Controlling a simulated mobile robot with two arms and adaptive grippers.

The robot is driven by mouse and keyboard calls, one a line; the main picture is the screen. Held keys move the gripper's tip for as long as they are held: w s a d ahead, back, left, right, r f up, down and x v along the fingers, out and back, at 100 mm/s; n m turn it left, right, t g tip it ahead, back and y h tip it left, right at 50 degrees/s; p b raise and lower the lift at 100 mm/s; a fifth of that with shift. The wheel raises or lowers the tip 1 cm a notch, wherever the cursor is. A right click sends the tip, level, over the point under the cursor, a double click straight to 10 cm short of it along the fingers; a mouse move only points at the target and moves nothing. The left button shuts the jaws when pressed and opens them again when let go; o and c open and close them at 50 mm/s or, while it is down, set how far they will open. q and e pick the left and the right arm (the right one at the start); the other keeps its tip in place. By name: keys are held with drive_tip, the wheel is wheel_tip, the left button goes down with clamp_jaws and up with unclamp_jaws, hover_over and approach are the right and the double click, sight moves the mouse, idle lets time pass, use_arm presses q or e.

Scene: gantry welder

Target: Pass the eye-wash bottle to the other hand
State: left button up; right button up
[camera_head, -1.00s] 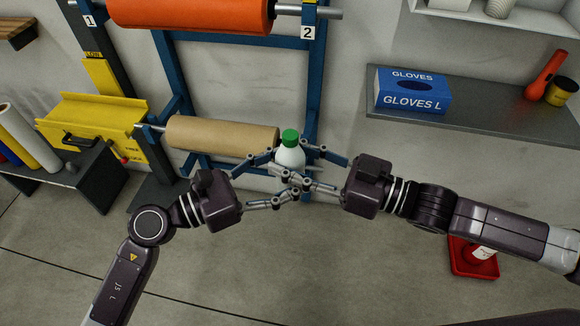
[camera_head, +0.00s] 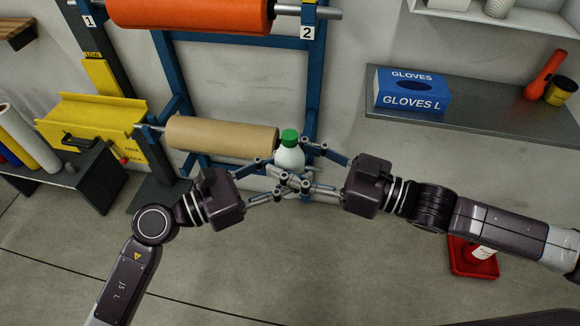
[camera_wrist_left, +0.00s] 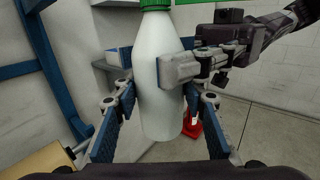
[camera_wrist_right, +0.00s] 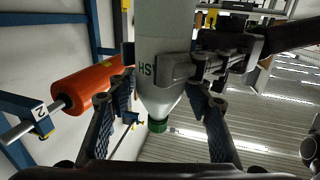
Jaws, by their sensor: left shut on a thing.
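The eye-wash bottle (camera_head: 289,157) is white with a green cap and is held upright in the air between my two grippers. My left gripper (camera_head: 284,173) is shut on it from the left. My right gripper (camera_head: 300,172) has its fingers on both sides of it from the right and looks shut on it too. In the left wrist view the bottle (camera_wrist_left: 160,95) stands between the fingers, with a right-gripper finger across its front. In the right wrist view the bottle (camera_wrist_right: 160,40) looks cap down, with part of its lettering showing.
A brown paper roll (camera_head: 222,136) on a blue rack is close behind my left gripper. An orange roll (camera_head: 190,12) hangs above. A grey shelf (camera_head: 480,107) with a blue glove box (camera_head: 411,91) is at the right.

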drive_tip(key=shift+o, duration=1)
drive_tip(key=shift+d, duration=0.1)
